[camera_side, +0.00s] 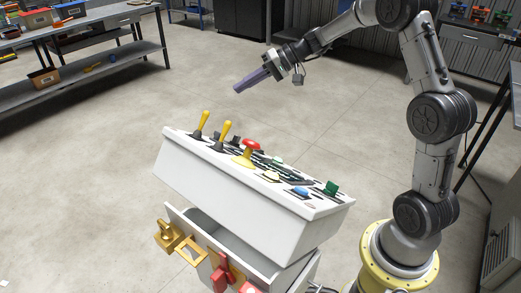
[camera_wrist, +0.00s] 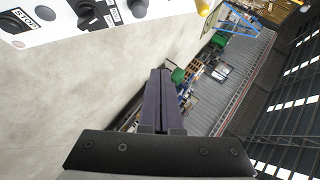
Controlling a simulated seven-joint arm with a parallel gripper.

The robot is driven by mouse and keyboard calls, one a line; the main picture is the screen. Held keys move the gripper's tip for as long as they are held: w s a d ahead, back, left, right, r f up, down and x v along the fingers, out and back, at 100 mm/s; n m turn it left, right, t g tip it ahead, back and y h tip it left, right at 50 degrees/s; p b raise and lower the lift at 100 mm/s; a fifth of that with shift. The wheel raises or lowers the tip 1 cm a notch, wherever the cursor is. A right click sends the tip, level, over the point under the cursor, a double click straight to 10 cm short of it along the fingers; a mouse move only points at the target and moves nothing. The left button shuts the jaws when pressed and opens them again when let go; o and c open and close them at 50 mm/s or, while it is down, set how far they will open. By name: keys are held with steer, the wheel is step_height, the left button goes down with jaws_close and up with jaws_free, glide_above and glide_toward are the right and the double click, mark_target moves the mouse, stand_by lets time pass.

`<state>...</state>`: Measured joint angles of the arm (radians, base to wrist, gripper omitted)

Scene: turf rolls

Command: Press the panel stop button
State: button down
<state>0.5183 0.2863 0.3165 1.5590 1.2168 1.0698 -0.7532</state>
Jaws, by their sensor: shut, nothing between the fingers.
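A white sloped control panel (camera_side: 240,185) stands in the middle of the side view. A red mushroom-shaped button (camera_side: 250,146) on a yellow base sits near the middle of its top face. My gripper (camera_side: 238,90) is shut and empty, with its purple-grey fingers above and beyond the panel, clear of it. In the wrist view the shut fingers (camera_wrist: 160,74) point away from the panel. Only a corner of the panel (camera_wrist: 68,30) shows there, at top left, with a STOP label (camera_wrist: 24,16) by a black knob (camera_wrist: 11,23). The red button is not visible in that view.
Two yellow levers (camera_side: 227,132) stand up on the panel's left part. A green switch (camera_side: 331,187) and a blue button (camera_side: 300,191) are at its right. An open drawer (camera_side: 210,232) with yellow and red locks is below. The floor behind is clear.

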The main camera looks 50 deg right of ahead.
mark_target(260, 151)
steer(key=s+d+f+m+t+h, duration=0.1)
steer(key=d+f+m, duration=0.5)
steer(key=d+f, duration=1)
steer(key=shift+f+t, duration=0.3)
steer(key=shift+f, duration=0.5)
steer(key=shift+a, duration=0.1)
steer(key=shift+a+f, duration=1.4)
steer(key=shift+f, duration=0.3)
steer(key=shift+a+f, duration=1.4)
steer(key=shift+f, duration=0.25)
steer(key=shift+f, duration=0.1)
steer(key=shift+a+f, duration=0.25)
